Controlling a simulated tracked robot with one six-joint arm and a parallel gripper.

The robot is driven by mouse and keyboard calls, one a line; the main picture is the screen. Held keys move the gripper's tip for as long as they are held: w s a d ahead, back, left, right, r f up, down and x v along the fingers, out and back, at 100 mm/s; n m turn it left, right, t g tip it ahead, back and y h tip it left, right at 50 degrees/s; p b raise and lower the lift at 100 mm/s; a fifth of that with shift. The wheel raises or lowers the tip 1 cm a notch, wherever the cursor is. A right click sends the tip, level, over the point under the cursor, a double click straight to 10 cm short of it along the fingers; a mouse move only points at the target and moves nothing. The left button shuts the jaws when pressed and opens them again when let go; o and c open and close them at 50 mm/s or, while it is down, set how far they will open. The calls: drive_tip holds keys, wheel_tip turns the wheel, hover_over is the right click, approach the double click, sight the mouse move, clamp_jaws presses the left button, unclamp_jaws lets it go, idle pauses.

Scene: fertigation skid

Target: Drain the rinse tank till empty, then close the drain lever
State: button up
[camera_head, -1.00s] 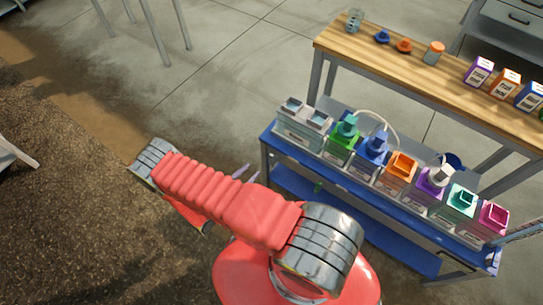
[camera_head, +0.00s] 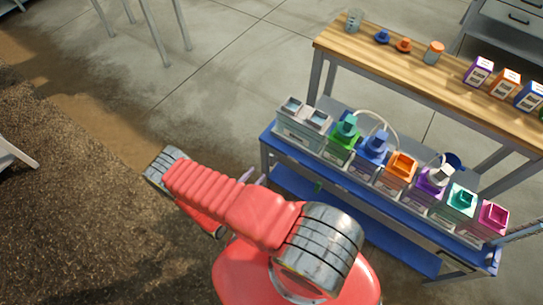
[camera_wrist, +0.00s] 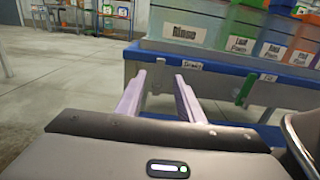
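The rinse tank (camera_head: 301,132) is a pale grey two-opening box at the left end of the blue skid. Its lower part, with a "Rinse" label, shows in the wrist view (camera_wrist: 185,32). A green lever (camera_wrist: 245,89) hangs down left of the Fill label. The water level cannot be told.
Several coloured containers, including an orange one (camera_head: 400,169), line the blue skid (camera_head: 375,203) to the right. A wooden bench (camera_head: 450,82) stands behind, holding bottles and boxes. Concrete floor (camera_head: 230,75) is clear left of the skid.

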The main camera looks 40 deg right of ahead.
sight(270, 157)
drive_tip(key=shift+x, duration=6)
drive_tip(key=shift+c, duration=0.3)
clamp_jaws()
